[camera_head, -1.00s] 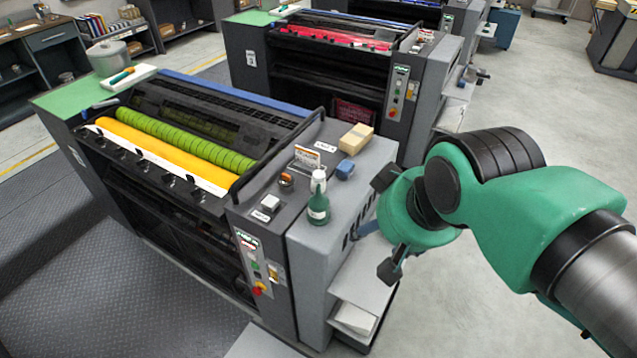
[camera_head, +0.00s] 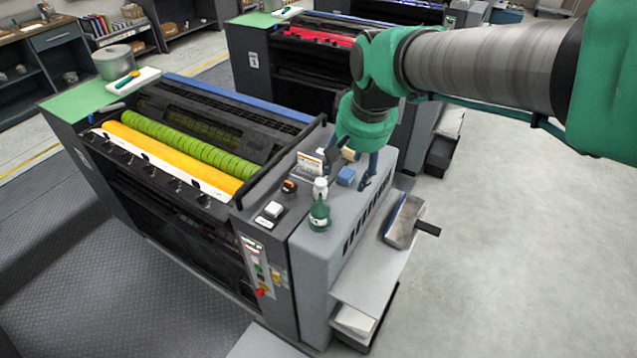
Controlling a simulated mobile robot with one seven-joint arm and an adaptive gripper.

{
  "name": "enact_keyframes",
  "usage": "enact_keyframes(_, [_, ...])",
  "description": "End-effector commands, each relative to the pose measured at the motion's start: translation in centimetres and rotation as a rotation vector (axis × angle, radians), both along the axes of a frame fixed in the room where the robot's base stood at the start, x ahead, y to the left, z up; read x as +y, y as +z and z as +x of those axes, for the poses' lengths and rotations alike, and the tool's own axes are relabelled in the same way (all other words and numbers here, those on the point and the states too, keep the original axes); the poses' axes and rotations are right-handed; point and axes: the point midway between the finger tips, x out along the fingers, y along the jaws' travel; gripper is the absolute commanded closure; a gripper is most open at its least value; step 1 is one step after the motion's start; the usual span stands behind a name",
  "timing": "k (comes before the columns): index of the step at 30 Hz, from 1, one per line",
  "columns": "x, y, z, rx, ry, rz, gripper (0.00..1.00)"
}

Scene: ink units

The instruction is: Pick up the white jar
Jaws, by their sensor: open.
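No clear white jar stands out. The nearest match is a small white squarish thing (camera_head: 273,210) on the dark top of the near press; I cannot tell whether it is a jar. A green bottle with a white cap (camera_head: 319,210) stands upright to its right on the grey end ledge. My gripper (camera_head: 350,176) points down over that ledge, open, with its fingers apart around or in front of a tan block (camera_head: 349,154) and beside a small blue block (camera_head: 345,176). Depth between the fingers and these blocks is hard to judge.
The near press (camera_head: 200,130) carries yellow and green rollers. A small card sign (camera_head: 308,163) and an orange-topped round thing (camera_head: 289,186) stand near the bottle. A grey pot (camera_head: 113,61) is at the far left. A tray (camera_head: 404,222) juts out on the right. Floor at right is clear.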

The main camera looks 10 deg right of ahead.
Motion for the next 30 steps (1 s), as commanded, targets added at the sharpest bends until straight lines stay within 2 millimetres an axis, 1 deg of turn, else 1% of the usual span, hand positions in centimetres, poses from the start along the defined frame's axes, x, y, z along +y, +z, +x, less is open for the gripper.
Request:
enact_keyframes(1, [0.0, 0.0, 1.3, 0.015, -0.011, 0.005, 0.40])
enact_keyframes(3, [0.0, -0.3, 2.9, 0.033, -0.028, 0.010, 0.40])
enact_keyframes(8, [0.0, -1.3, 6.5, 0.072, -0.068, 0.024, 0.40])
enact_keyframes(14, [0.0, -3.2, 10.9, 0.121, -0.117, 0.038, 0.40])
enact_keyframes(20, [-0.1, -5.7, 15.0, 0.169, -0.168, 0.050, 0.40])
enact_keyframes(24, [-0.1, -7.9, 17.7, 0.204, -0.204, 0.058, 0.40])
enact_keyframes(30, [-0.1, -11.2, 21.0, 0.247, -0.251, 0.066, 0.40])
